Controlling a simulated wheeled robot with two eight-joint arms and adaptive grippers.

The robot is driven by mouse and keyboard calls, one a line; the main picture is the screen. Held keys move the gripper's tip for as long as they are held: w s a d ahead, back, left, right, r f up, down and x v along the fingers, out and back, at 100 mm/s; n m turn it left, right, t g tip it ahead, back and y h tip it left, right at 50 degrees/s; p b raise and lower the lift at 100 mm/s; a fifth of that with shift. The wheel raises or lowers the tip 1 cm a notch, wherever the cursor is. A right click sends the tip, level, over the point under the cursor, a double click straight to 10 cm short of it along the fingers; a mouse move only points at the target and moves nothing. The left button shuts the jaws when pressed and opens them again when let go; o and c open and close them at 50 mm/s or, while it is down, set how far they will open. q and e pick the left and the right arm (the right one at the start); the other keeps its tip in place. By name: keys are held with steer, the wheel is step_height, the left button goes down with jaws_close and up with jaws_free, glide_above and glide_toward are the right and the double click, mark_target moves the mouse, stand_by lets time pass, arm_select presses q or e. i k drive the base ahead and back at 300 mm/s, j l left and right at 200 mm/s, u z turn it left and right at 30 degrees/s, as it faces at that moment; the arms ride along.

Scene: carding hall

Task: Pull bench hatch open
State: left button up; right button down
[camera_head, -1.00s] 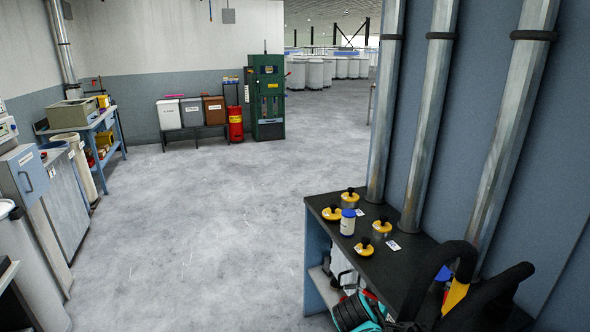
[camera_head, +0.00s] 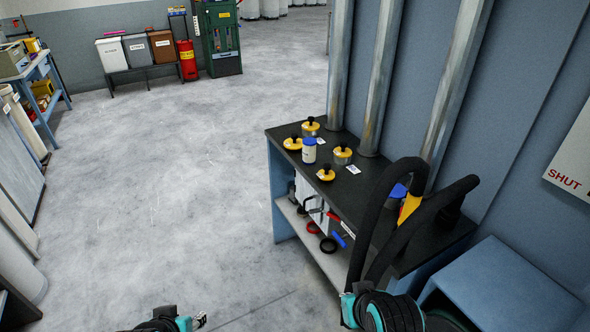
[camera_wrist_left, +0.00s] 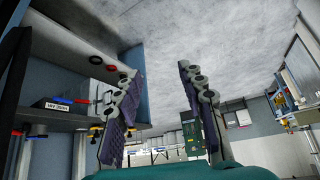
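The bench (camera_head: 347,195) has a black top and blue sides, with an open lower shelf. I cannot make out a hatch or its handle on it. A blue slanted-top box (camera_head: 505,285) stands at its right end, but I cannot tell whether that is the hatch. My left gripper (camera_wrist_left: 158,75) is open and empty in the left wrist view, with the bench shelf beyond it to the left.
A red ring (camera_head: 313,227) lies on the shelf. A "SHUT" sign (camera_head: 570,165) is on the wall. The floor left is clear.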

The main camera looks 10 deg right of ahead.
mark_target(310, 198)
steer(key=i, duration=0.95)
